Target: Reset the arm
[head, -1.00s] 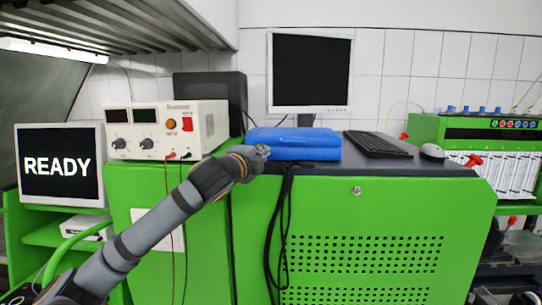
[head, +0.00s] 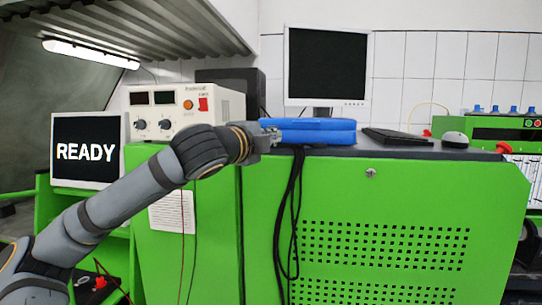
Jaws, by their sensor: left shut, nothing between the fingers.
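My left arm comes in from the lower left and reaches up to the front edge of the green cabinet's top. My left gripper (head: 272,137) is at its end, small and partly hidden by the wrist, shut and empty. It is at the left end of a blue case (head: 310,131) lying on the dark top; I cannot tell whether they touch. My right arm and right gripper are not in view.
A power supply (head: 165,115) with red and black leads stands left behind my arm. A monitor (head: 327,65), keyboard (head: 397,137) and mouse (head: 455,139) are on the cabinet (head: 400,190). Black cables (head: 290,215) hang down its front. A READY screen (head: 88,150) is at left.

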